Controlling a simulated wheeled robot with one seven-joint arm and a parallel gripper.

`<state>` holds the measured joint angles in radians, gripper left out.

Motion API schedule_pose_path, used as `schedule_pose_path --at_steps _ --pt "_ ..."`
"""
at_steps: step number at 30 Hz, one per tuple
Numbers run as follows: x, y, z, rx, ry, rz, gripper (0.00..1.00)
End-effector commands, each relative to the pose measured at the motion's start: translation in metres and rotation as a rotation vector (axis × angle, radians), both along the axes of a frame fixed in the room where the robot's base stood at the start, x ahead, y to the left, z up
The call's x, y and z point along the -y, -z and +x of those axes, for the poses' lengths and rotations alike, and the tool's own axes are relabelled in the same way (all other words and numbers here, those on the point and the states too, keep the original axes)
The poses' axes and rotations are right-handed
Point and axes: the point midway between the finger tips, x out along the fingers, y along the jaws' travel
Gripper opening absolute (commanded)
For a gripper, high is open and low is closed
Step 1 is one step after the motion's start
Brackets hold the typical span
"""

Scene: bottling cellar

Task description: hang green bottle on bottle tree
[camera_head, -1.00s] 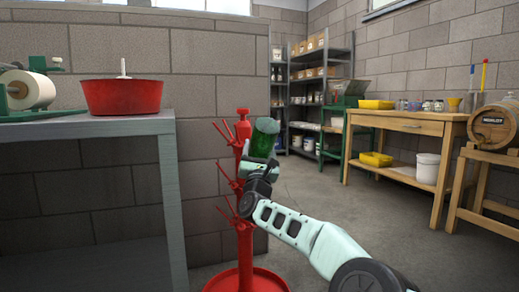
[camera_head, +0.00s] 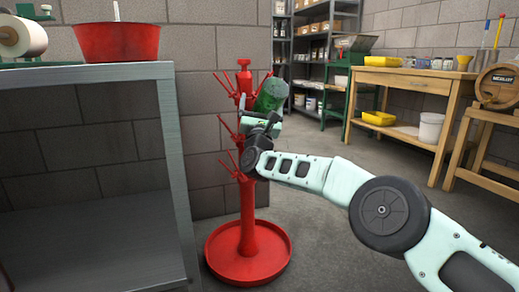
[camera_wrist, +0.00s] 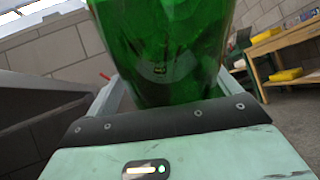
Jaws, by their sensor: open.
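The green bottle (camera_head: 271,95) is tilted, its base end up and to the right, beside the upper pegs of the red bottle tree (camera_head: 247,215) in the head view. My gripper (camera_head: 262,116) is just below it and open. In the wrist view the bottle (camera_wrist: 165,50) fills the space between my open fingers (camera_wrist: 165,88), and I cannot tell whether they touch it. Its neck is hidden, so I cannot tell whether a peg is inside it. The other pegs in view are bare.
A grey metal bench (camera_head: 90,72) with a red tub (camera_head: 117,42) stands close at the left. A wooden table (camera_head: 425,82) and a barrel (camera_head: 500,85) stand at the right. The floor between is clear.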

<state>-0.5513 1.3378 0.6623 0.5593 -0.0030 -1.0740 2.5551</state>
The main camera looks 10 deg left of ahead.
Motion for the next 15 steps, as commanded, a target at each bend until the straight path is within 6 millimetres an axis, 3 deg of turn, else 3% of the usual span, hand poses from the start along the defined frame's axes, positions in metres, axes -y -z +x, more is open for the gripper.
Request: schedule_pose_path --at_steps 15 --pt "0.009 0.031 -0.051 0.001 -0.003 -0.003 0.88"
